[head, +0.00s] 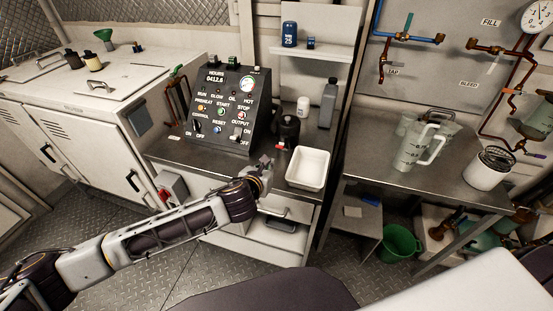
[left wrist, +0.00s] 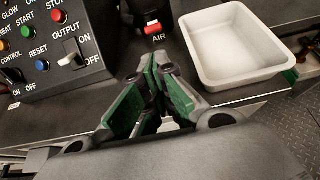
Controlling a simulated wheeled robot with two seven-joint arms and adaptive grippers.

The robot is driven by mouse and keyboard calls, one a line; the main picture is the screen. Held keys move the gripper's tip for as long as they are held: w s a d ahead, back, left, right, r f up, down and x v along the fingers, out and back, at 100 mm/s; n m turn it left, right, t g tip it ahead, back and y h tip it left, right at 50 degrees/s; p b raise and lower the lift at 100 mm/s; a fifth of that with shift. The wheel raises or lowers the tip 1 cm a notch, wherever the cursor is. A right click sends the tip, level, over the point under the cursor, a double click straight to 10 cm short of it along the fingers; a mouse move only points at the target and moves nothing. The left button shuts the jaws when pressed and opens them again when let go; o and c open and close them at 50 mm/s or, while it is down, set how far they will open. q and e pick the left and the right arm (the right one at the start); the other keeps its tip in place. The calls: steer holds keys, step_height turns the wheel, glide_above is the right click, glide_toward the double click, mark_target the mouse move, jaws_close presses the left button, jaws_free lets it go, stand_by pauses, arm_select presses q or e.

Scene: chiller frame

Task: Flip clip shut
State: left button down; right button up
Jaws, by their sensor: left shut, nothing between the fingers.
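A black canister (head: 287,128) stands at the back of the metal counter, right of the control panel. A small red piece (head: 281,148) shows low on its front. In the left wrist view the red piece (left wrist: 153,28) sits just above a white AIR label. No other part shows clearly as a clip, and I cannot tell whether the red piece is open or closed. My left gripper (head: 266,163) is shut and empty, over the counter's front part, in front of the canister and apart from it. Its green-sided fingers (left wrist: 150,62) point toward the AIR label. My right gripper is out of view.
A white tray (head: 308,169) lies close right of my left gripper. The control panel (head: 222,110) with switches and buttons stands to the left. A grey bottle (head: 328,103) and a small white jar (head: 303,107) stand behind. A narrow strip of bare counter lies between panel and tray.

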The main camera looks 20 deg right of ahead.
mark_target(282, 145)
arm_select(q)
steer(key=shift+x, duration=2.2)
steer(key=shift+w+d+f, duration=0.3)
steer(key=shift+w+d, duration=0.05)
steer(key=shift+w, duration=0.1)
steer(key=shift+w+d+f, duration=0.3)
steer(key=shift+w, duration=0.2)
steer(key=shift+x, duration=1.25)
steer(key=shift+w, duration=0.1)
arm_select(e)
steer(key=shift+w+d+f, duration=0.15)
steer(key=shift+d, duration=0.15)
